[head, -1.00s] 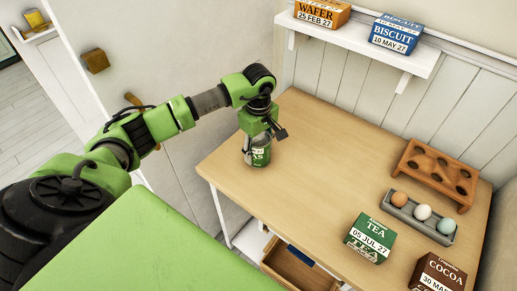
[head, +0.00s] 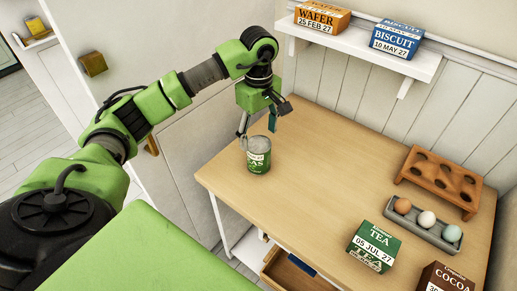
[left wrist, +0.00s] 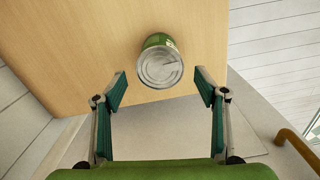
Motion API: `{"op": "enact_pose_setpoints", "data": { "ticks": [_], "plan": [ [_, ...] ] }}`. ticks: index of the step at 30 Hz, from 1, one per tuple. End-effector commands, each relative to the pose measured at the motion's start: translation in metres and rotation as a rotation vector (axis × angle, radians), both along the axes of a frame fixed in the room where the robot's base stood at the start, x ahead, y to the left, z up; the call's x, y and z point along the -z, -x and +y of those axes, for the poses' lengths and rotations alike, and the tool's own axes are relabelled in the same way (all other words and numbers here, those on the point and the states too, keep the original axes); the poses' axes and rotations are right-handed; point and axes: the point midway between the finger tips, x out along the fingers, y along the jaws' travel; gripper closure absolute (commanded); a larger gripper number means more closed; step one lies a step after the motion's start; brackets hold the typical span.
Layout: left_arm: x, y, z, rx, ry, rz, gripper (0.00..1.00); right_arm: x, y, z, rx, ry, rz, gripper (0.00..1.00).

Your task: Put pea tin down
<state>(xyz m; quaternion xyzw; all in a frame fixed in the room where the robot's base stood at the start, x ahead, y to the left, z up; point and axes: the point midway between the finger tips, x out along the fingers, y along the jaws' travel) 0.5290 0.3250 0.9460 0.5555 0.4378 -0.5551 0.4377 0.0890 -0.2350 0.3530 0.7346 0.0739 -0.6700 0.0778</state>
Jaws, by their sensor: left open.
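The pea tin (head: 258,156) is a green can with a pale label and a grey metal lid. It stands upright on the wooden table near its left edge. In the left wrist view the tin (left wrist: 160,64) shows from above, lid toward the camera, beyond the fingertips. My left gripper (head: 259,124) is open and empty, above the tin and apart from it. Its two green-padded fingers (left wrist: 160,86) are spread wide in the left wrist view. My right gripper is not in view.
The table (head: 310,180) is clear around the tin. A tea box (head: 373,247), a cocoa box (head: 444,280), a grey egg tray (head: 402,218) and a wooden egg rack (head: 462,188) stand to the right. A shelf (head: 350,50) holds wafer and biscuit boxes. An open drawer (head: 290,272) is below.

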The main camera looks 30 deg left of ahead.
Motion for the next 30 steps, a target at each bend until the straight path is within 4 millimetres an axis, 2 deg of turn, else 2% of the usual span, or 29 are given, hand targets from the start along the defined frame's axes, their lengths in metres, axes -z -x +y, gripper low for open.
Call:
{"op": "enact_pose_setpoints", "data": {
  "ticks": [3, 8, 30],
  "plan": [
    [-0.015, -0.001, 0.000, 0.000, 0.000, -0.002, 0.34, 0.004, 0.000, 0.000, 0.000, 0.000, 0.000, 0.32],
    [-0.025, 0.000, 0.000, 0.000, 0.000, 0.000, 0.34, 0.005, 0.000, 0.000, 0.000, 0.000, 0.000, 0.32],
    [-0.025, 0.000, 0.000, 0.000, 0.000, 0.000, 0.34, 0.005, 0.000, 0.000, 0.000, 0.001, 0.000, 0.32]
  ]
}}
